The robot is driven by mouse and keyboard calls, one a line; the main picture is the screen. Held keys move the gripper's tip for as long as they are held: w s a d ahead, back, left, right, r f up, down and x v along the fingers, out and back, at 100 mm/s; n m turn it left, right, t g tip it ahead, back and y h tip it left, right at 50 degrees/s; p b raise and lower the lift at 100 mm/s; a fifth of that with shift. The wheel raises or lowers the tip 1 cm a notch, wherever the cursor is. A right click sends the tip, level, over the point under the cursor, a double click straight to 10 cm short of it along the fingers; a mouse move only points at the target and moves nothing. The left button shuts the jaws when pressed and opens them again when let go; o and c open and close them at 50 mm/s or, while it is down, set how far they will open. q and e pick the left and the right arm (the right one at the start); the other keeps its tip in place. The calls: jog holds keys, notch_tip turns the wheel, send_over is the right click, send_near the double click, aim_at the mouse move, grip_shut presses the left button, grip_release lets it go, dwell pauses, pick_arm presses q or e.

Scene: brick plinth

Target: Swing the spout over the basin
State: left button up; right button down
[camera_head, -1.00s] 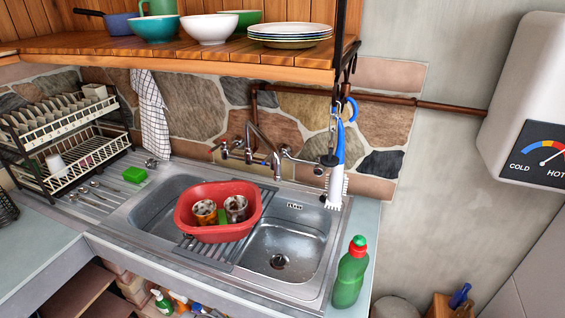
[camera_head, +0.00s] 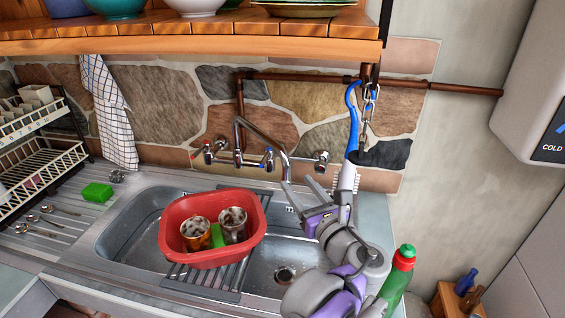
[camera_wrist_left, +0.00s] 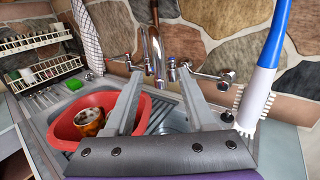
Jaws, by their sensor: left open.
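The chrome spout (camera_head: 262,134) rises from the wall-mounted mixer tap (camera_head: 238,158) and arches right and down toward the back edge of the sink. In the left wrist view the spout (camera_wrist_left: 158,50) appears between the two fingers. The right basin (camera_head: 262,268) lies in front, with a drain hole; my arm hides part of it. My left gripper (camera_head: 302,188) is open at the spout's lower end, its fingers (camera_wrist_left: 160,78) on either side in the picture. I cannot tell whether they touch it. My right gripper is not in view.
A red tub (camera_head: 180,258) with cups stands on a grey rack (camera_head: 200,285) across the sink. A blue-handled brush (camera_head: 351,115) hangs from a chain close right of my gripper. A green bottle (camera_head: 392,285) stands at the right. The wooden shelf (camera_head: 200,40) is above.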

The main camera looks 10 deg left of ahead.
pick_arm(q)
jog(key=x, duration=1)
jog(key=shift+p, duration=0.4)
jog(key=shift+a, duration=0.1)
grip_shut()
dwell(0.7)
